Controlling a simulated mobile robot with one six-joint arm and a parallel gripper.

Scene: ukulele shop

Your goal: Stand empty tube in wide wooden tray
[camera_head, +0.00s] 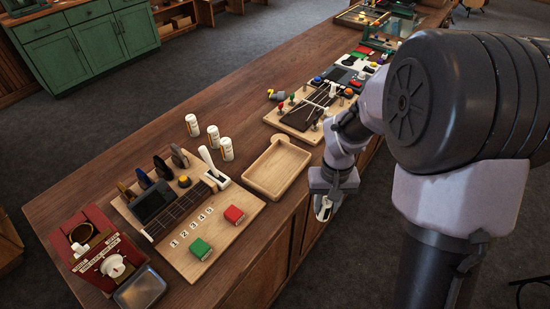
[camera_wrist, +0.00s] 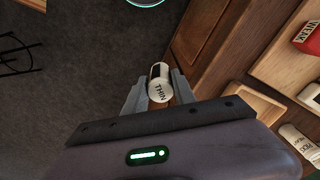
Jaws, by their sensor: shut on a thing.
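My gripper (camera_head: 321,197) hangs beside the counter's front edge, just right of the wide wooden tray and over the floor. In the wrist view my gripper (camera_wrist: 160,86) is shut on a white tube (camera_wrist: 159,93) with a dark band and the word THIN. The held tube also shows small in the head view (camera_head: 324,211); I cannot tell whether it is empty. The shallow pale wooden tray (camera_head: 296,179) lies bare on the counter. Part of it shows in the wrist view (camera_wrist: 262,104). Three white tubes (camera_head: 192,125) (camera_head: 214,137) (camera_head: 226,149) stand behind the tray, apart from it.
Left of the tray is a wooden board (camera_head: 213,263) with a fretboard, a red block (camera_head: 233,214) and a green block (camera_head: 201,248). A second board (camera_head: 311,134) lies behind to the right. A red device (camera_head: 100,250) stands far left.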

